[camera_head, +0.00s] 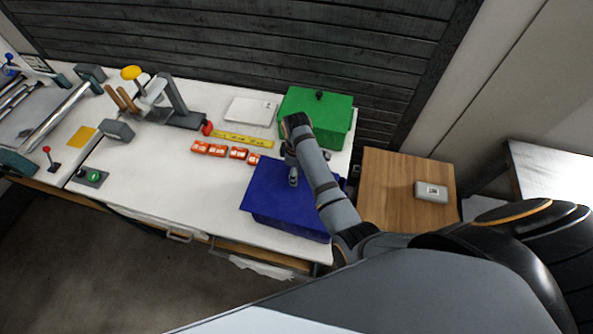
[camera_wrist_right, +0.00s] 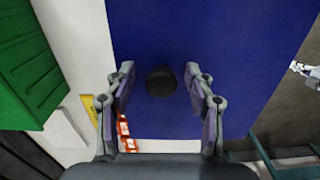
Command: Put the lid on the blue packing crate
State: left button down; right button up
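The blue packing crate (camera_head: 290,227) stands at the right front of the white table. Its flat blue lid (camera_head: 265,187) lies over the crate's top; it fills the middle of the right wrist view (camera_wrist_right: 230,50). I cannot tell whether its edges sit fully flush. The lid's round black knob (camera_wrist_right: 161,82) shows in the right wrist view. My right gripper (camera_head: 293,179) points down over the lid. Its fingers (camera_wrist_right: 159,76) are open on both sides of the knob, with a gap to each side. My left gripper is not in view.
A green crate with a black-knobbed lid (camera_head: 330,110) stands behind the blue one. Several orange parts (camera_head: 217,150), a yellow ruler (camera_head: 240,139) and a white flat box (camera_head: 250,110) lie to the left. A wooden stand (camera_head: 390,185) with a grey box (camera_head: 431,192) is at right.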

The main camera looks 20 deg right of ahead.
jog(key=shift+r, duration=0.2)
notch_tip(320, 180, up, 7)
jog(key=shift+r, duration=0.1)
dwell(0.8)
